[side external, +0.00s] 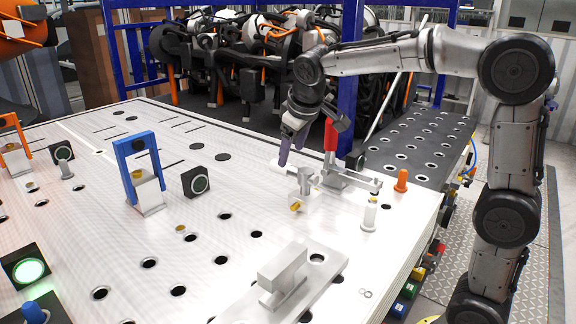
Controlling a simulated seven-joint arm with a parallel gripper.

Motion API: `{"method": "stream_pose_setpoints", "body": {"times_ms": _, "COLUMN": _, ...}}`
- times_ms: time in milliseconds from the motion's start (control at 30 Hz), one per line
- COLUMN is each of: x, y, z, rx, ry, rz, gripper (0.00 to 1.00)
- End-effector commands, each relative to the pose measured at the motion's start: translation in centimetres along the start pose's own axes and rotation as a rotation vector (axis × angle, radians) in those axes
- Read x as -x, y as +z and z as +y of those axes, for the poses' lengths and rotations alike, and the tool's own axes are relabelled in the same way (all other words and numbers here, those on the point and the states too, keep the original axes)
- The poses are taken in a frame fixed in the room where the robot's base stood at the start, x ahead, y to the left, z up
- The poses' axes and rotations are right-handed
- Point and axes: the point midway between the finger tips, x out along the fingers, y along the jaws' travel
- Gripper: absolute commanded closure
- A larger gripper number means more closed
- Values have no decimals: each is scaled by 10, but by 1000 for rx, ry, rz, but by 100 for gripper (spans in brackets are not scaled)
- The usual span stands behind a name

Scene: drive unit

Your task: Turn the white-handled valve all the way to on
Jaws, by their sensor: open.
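The valve (305,181) stands on the perforated white table, with a grey metal body and a brass-coloured port low on its front. Its white handle (279,166) appears to point left from the body. My gripper (291,150) is just above the handle, its purple fingers pointing down, open. Nothing is visible between the fingers. Whether a finger touches the handle, I cannot tell.
A red-handled toggle clamp (330,138) stands close on the valve's right. An orange peg (401,180) and a white-grey peg (370,214) are further right. A blue-handled part (137,150) stands left. A grey bracket (284,278) lies in front. Table between is mostly clear.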

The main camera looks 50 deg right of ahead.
Motion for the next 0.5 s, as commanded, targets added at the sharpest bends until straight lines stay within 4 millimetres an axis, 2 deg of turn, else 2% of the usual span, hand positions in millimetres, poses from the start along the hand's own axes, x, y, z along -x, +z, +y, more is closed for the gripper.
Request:
{"method": "stream_pose_setpoints", "body": {"times_ms": 100, "x": -24, "y": 1, "z": 0, "rx": 0, "ry": 0, "rz": -5, "gripper": 31}}
{"method": "stream_pose_setpoints", "body": {"times_ms": 200, "x": -39, "y": 1, "z": 0, "rx": 1, "ry": 0, "rz": -2, "gripper": 31}}
{"method": "stream_pose_setpoints", "body": {"times_ms": 333, "x": -53, "y": 0, "z": 0, "rx": 0, "ry": 0, "rz": -1, "gripper": 31}}
{"method": "stream_pose_setpoints", "body": {"times_ms": 500, "x": -62, "y": 0, "z": 0, "rx": -1, "ry": 0, "rz": 0, "gripper": 31}}
